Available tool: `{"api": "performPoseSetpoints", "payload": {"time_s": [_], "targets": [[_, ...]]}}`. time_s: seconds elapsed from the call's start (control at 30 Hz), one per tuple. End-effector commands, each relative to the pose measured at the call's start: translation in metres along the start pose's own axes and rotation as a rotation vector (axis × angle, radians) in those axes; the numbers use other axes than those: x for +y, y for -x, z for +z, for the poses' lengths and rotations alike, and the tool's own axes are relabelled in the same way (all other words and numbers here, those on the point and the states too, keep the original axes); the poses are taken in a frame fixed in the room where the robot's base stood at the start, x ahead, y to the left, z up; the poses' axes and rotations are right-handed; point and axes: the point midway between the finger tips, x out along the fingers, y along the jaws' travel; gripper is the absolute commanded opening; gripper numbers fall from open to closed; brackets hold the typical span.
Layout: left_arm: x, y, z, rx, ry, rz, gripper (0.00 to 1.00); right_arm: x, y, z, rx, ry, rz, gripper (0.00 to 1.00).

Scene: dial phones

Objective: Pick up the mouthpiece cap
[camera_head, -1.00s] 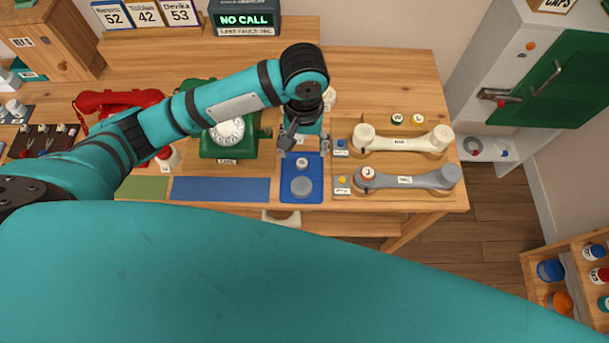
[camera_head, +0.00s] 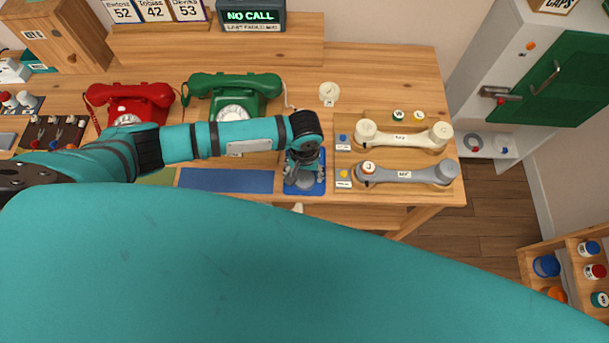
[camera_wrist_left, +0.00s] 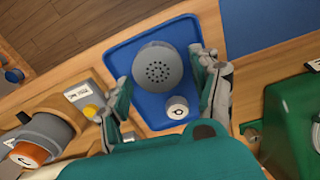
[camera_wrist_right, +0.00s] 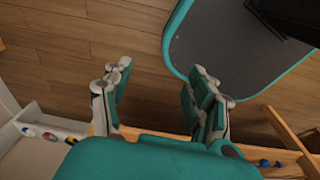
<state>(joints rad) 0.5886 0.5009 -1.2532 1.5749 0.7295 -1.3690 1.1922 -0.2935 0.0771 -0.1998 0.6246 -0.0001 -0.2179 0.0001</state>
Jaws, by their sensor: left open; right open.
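The mouthpiece cap (camera_wrist_left: 157,68), a grey round piece with small holes, lies in a blue tray (camera_wrist_left: 120,52). A small white round part with a dark mark (camera_wrist_left: 178,107) lies beside it. My left gripper (camera_wrist_left: 162,72) is open over the tray, one finger on each side of the cap and apart from it in the left wrist view. In the head view my left gripper (camera_head: 304,174) partly hides the cap and tray. My right gripper (camera_wrist_right: 158,75) is open and empty over the floor, outside the head view.
A cream handset (camera_head: 402,139) and a grey handset (camera_head: 407,175) lie in a wooden holder right of the tray. A green phone (camera_head: 236,95) and a red phone (camera_head: 130,104) stand to the left. A blue mat (camera_head: 225,181) lies bare beside the tray.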

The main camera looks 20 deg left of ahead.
Motion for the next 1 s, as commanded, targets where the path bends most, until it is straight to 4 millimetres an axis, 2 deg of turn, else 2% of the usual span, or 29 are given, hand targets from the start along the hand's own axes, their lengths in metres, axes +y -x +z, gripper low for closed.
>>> {"api": "performPoseSetpoints", "payload": {"time_s": [0.13, 0.37, 0.63, 1.0], "targets": [[0.0011, -0.0135, -0.0004, 0.001, -0.001, 0.001, 0.64, -0.0009, 0.0019, 0.0047, -0.008, 0.0, -0.001, 0.59], [0.0009, -0.0154, -0.0006, 0.002, -0.001, 0.002, 0.64, -0.0015, 0.0017, 0.0106, -0.017, 0.0, -0.002, 0.59], [0.0009, -0.0151, -0.0008, 0.002, 0.0, 0.002, 0.32, -0.0013, 0.0017, 0.0104, -0.017, 0.0, -0.002, 0.59], [0.0011, -0.0134, -0.0009, 0.002, 0.0, 0.003, 0.32, 0.0017, 0.0011, 0.0103, -0.016, 0.002, 0.002, 0.59]]}}
